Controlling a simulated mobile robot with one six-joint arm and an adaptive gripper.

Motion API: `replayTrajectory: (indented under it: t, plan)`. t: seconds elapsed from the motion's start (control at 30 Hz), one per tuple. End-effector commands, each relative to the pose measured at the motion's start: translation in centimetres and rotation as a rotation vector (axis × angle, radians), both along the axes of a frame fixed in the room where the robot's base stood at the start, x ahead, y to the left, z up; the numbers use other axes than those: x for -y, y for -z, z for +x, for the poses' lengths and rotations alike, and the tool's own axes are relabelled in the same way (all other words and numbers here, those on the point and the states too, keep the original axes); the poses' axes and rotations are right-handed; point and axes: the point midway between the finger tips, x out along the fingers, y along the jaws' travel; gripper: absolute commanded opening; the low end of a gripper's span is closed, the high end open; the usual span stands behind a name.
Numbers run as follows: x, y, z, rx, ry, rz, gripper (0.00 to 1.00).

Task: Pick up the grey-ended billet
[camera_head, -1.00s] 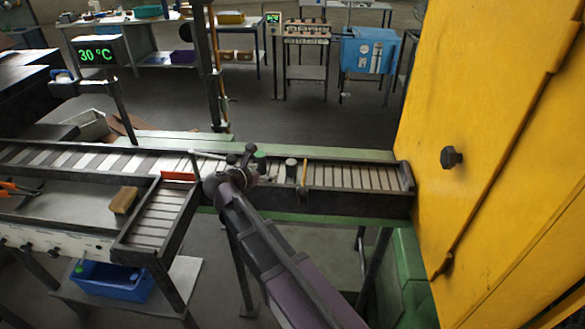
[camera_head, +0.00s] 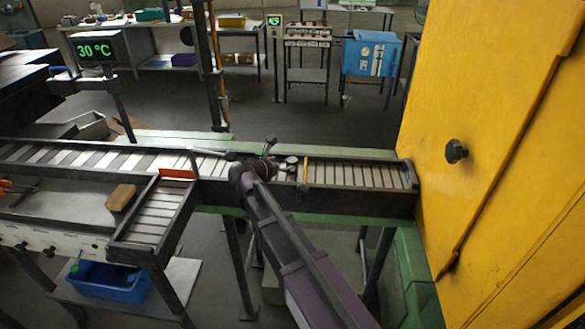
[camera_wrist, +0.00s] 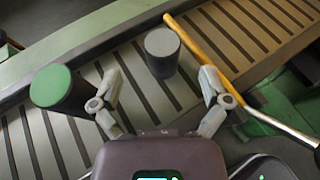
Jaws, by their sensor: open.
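The grey-ended billet (camera_wrist: 161,50) stands upright on the slatted roller track, dark-sided with a pale grey top. In the wrist view it lies ahead of my gripper (camera_wrist: 160,76), between the lines of the two spread fingers. My gripper is open and empty, and no finger visibly touches the billet. A green-ended billet (camera_wrist: 58,90) stands to the left, outside the left finger.
A yellow-handled rod (camera_wrist: 205,52) lies across the track just right of the grey-ended billet, close to the right finger. The track (camera_head: 365,178) has raised side rails and ends near the yellow furnace wall (camera_head: 500,150). A red bar (camera_head: 178,174) is at the left.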

Motion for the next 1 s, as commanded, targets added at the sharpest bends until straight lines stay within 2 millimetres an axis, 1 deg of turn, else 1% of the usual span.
replayTrajectory:
  t: [0.3,0.47,0.7,0.83,1.0]
  plan:
    - [0.2,0.1,0.2,0.0,0.001,0.0,0.97]
    - [1.0,0.6,1.3,-0.001,0.003,-0.001,0.97]
    - [2.5,1.5,3.5,0.0,0.003,0.0,0.97]
    - [2.9,1.7,4.0,0.0,0.002,0.0,0.97]
    - [3.0,1.7,4.1,0.0,0.002,0.0,0.97]
